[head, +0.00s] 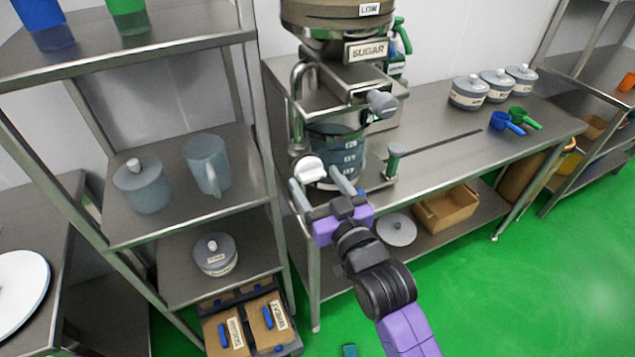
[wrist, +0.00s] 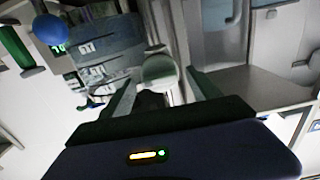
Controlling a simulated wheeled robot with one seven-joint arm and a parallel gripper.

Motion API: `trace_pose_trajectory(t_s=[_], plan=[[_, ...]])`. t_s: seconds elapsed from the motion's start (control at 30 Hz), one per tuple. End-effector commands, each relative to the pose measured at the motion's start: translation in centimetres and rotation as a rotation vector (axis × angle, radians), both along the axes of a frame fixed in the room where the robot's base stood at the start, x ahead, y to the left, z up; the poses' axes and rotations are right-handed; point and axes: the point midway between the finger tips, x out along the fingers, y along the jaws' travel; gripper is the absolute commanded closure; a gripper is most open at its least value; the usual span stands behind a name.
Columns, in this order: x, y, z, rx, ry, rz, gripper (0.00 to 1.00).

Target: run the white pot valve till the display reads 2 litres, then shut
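A white rounded valve knob (head: 308,168) sits low at the left front of a bluish see-through measuring pot (head: 345,142) on the steel bench. My gripper (head: 314,177) is open, with its two grey fingers spread on either side of the white knob. In the wrist view, a pale rounded knob (wrist: 160,70) shows between and beyond the fingertips (wrist: 160,84), with gaps on both sides. It does not look gripped. Small green lit digits (wrist: 57,48) show at the left in the wrist view, partly hidden and unreadable.
A sugar hopper (head: 365,52) stands above the pot, with a grey knob (head: 381,103) jutting forward. A grey-topped post (head: 394,160) stands to the right. A steel shelf rack (head: 185,190) is close on the left. The bench's right-hand middle is mostly clear.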

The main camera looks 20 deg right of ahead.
Motion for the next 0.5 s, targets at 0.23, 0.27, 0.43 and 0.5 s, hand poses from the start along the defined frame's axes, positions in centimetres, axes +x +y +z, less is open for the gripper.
trace_pose_trajectory(t_s=[0.23,0.27,0.43,0.5], plan=[[-0.1,0.0,0.0,-0.001,0.000,0.000,0.29],[-0.2,0.0,-0.1,-0.001,0.001,0.000,0.29],[-2.1,0.0,-0.3,-0.001,0.002,0.000,0.29],[-3.3,0.0,-0.3,-0.001,0.002,0.000,0.29]])
